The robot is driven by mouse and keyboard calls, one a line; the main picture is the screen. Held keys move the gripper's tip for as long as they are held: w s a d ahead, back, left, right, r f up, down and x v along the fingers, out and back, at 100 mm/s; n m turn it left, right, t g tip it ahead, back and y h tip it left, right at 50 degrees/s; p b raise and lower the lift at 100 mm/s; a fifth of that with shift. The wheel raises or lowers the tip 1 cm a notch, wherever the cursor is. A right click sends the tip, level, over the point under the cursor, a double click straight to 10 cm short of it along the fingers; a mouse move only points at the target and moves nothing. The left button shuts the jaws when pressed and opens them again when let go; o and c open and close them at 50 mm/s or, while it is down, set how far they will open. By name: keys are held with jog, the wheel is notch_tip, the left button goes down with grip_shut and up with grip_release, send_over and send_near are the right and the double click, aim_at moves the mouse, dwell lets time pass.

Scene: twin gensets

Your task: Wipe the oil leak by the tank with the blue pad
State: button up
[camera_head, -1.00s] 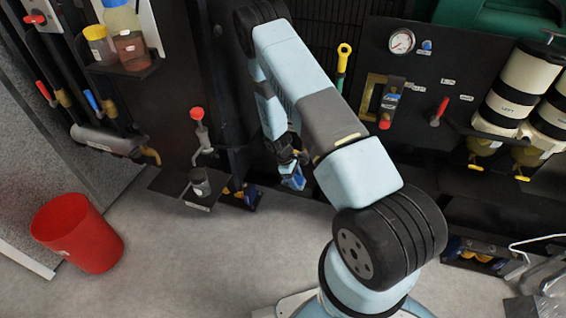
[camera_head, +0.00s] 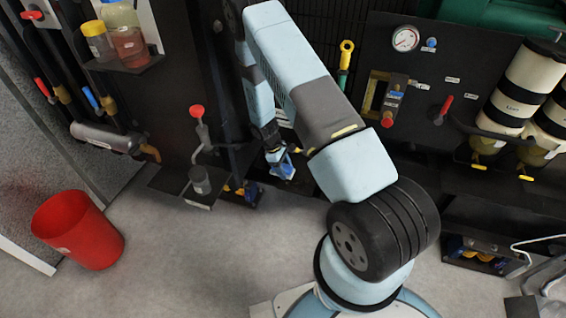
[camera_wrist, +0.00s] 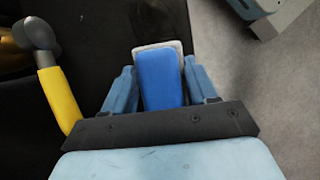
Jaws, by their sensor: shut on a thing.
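In the wrist view, my gripper (camera_wrist: 163,88) is shut on the blue pad (camera_wrist: 160,76), a blue block with a pale grey-white edge at its far end. The fingers press on both sides of the pad. In the head view, my gripper (camera_head: 276,155) hangs low in front of the dark machinery, with the blue pad (camera_head: 287,171) at its tip. A dark surface lies beyond and left of the pad in the wrist view; contact with it cannot be told. I cannot make out an oil leak or clearly identify the tank.
A yellow-handled part (camera_wrist: 58,98) stands close left of my gripper in the wrist view. In the head view, a red-topped valve (camera_head: 197,112) and a small grey cup (camera_head: 200,180) stand to the left. A red bucket (camera_head: 77,230) stands on the open grey floor (camera_head: 170,265).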

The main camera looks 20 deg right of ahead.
jog(key=shift+r, duration=1.95)
